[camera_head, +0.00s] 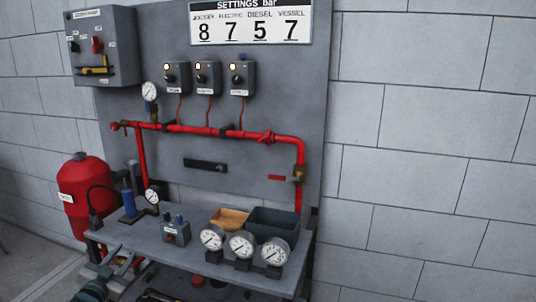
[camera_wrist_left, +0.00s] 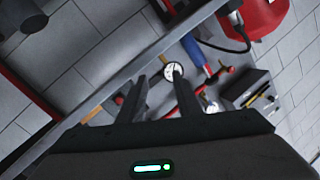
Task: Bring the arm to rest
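My left gripper (camera_wrist_left: 160,92) shows in the left wrist view, its two dark fingers apart with a clear gap between them. I see nothing held in it. A white round gauge (camera_wrist_left: 173,72) shows beyond the right fingertip, and I cannot tell how far off it is. In the head view I cannot clearly make out either gripper. My right gripper is not in view.
A grey bench (camera_head: 195,262) carries a blue hand pump (camera_head: 128,203), a small switch box (camera_head: 175,232), dial gauges (camera_head: 241,245) and a dark bin (camera_head: 272,224). Red piping (camera_head: 210,130) runs on the panel. A red vessel (camera_head: 84,190) stands left.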

